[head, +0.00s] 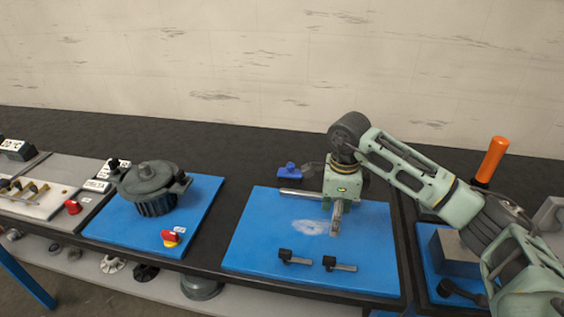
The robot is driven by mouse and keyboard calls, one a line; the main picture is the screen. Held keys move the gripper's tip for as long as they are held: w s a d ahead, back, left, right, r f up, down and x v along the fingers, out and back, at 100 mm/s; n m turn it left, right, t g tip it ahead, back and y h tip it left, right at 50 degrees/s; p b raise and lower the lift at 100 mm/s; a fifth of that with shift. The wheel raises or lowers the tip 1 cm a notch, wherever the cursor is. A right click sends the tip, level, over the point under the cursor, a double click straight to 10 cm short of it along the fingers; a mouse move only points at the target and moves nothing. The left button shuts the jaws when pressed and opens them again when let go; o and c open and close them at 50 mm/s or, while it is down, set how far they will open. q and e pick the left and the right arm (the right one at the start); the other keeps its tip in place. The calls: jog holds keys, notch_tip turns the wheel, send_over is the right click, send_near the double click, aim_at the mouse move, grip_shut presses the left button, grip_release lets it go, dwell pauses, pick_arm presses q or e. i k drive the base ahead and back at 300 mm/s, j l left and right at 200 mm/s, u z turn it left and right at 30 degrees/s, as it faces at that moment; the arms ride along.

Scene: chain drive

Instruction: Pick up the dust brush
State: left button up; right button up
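A small blue piece (288,171) lies on the dark bench top just behind the middle blue mat; it may be the dust brush, but it is too small to be sure. A pale dusty patch (310,227) marks the mat. My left gripper is out of view.
Two small dark-headed tools (330,264) lie on the mat's front. An orange handle (492,160) stands upright at right, beside my arm.

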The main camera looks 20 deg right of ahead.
aim_at(288, 174)
jog(key=i, duration=1.05)
